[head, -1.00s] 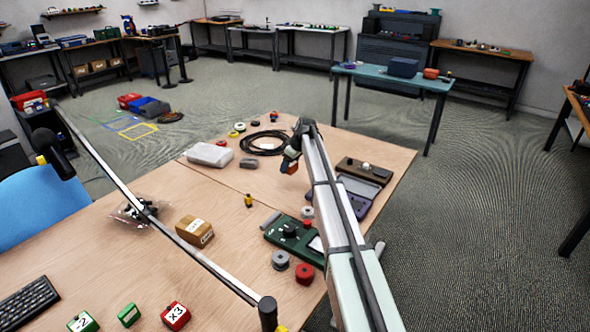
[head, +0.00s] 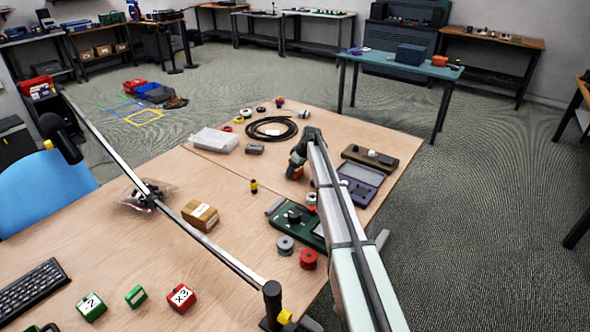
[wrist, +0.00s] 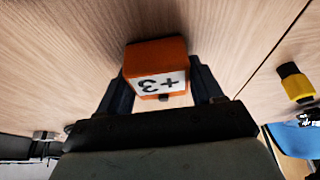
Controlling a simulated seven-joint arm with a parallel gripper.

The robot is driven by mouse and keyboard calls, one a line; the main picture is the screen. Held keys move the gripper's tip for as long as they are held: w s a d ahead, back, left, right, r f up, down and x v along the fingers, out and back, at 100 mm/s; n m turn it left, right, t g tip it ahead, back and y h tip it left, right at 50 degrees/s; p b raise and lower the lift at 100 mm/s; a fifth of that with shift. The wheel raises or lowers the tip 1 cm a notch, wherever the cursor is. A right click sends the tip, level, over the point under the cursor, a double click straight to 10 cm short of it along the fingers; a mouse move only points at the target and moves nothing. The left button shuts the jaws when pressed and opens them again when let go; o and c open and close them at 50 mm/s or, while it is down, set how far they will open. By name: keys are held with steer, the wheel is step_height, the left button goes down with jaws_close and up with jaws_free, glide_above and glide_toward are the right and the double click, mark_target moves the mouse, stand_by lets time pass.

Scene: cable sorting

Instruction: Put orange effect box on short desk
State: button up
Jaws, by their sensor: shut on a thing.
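My gripper (wrist: 158,90) is shut on the orange effect box (wrist: 155,53), which has a white label reading "+3". The box sits between the two dark fingers in the wrist view, with wood grain behind it. In the head view the orange box (head: 294,173) shows small at the end of my arm, over the right part of the wooden desk (head: 215,265), partly hidden by the gripper. I cannot tell its height above the surface. A teal table (head: 385,66) stands apart beyond the wooden desk. Which one is the short desk is not marked.
Near the gripper lie a black cable coil (head: 272,128), a clear case (head: 214,140), a brown device (head: 370,158), a purple case (head: 360,183) and a green device (head: 298,222). A cardboard box (head: 200,215) and a boom pole (head: 215,255) are at left. The teal table's left part has some free room.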

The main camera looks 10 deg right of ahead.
steer(key=shift+f, duration=0.15)
steer(key=o, duration=1.1)
steer(key=shift+o, duration=0.2)
steer(key=v, duration=1.2)
